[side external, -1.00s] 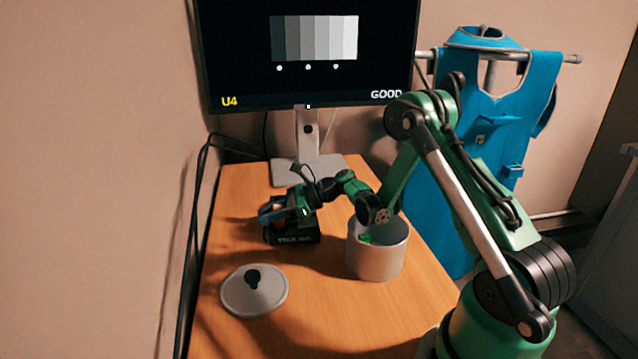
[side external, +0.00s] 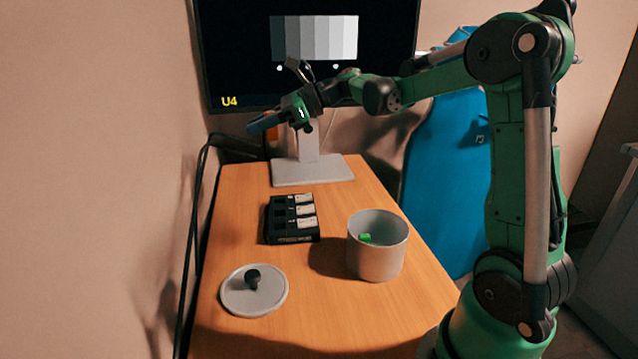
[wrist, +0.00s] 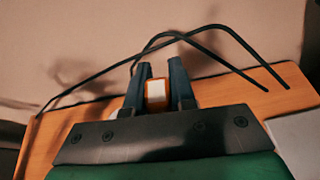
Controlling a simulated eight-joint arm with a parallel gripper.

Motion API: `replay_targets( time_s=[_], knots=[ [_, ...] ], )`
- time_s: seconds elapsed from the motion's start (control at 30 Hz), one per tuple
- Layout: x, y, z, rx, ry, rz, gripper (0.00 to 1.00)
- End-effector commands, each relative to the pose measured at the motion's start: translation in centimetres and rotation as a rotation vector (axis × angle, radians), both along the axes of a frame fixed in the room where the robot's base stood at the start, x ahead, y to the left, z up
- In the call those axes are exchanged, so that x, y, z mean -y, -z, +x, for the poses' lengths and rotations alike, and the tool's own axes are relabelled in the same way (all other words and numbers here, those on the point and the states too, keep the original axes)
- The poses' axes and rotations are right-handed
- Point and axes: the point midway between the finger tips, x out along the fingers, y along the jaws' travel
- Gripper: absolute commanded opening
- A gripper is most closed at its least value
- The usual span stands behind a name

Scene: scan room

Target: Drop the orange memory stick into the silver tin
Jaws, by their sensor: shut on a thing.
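My gripper (side external: 264,124) is raised well above the table, left of the monitor stand in the side view. It is shut on the orange memory stick (side external: 272,134), which is mostly hidden behind the fingers there. In the wrist view the stick (wrist: 156,91), orange with a white face, sits between the dark fingers (wrist: 159,78). The silver tin (side external: 376,256) stands open and upright on the table, to the right of and below my gripper. A green object (side external: 366,238) lies inside it.
A black stick hub (side external: 291,238) holding several whitish sticks (side external: 304,210) stands left of the tin. A round lid with a black knob (side external: 254,291) lies at the front left. A monitor (side external: 316,50) stands at the back. Black cables (side external: 196,190) run along the left edge.

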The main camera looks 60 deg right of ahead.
Motion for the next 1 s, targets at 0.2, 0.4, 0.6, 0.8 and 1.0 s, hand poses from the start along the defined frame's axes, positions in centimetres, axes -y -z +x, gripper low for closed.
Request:
replay_targets(
  time_s=[0.2,0.4,0.6,0.8,1.0],
  knots=[
    [-2.8,-1.7,-0.2,0.001,0.091,0.0,0.0],
    [-6.3,-3.3,-1.4,0.002,0.248,-0.001,0.0],
    [-8.4,-4.4,-2.9,0.0,0.365,0.0,0.0],
    [-9.0,-4.9,-3.6,0.001,0.41,0.001,0.0],
    [-8.9,-4.9,-3.6,0.0,0.413,0.0,0.0]
  ],
)
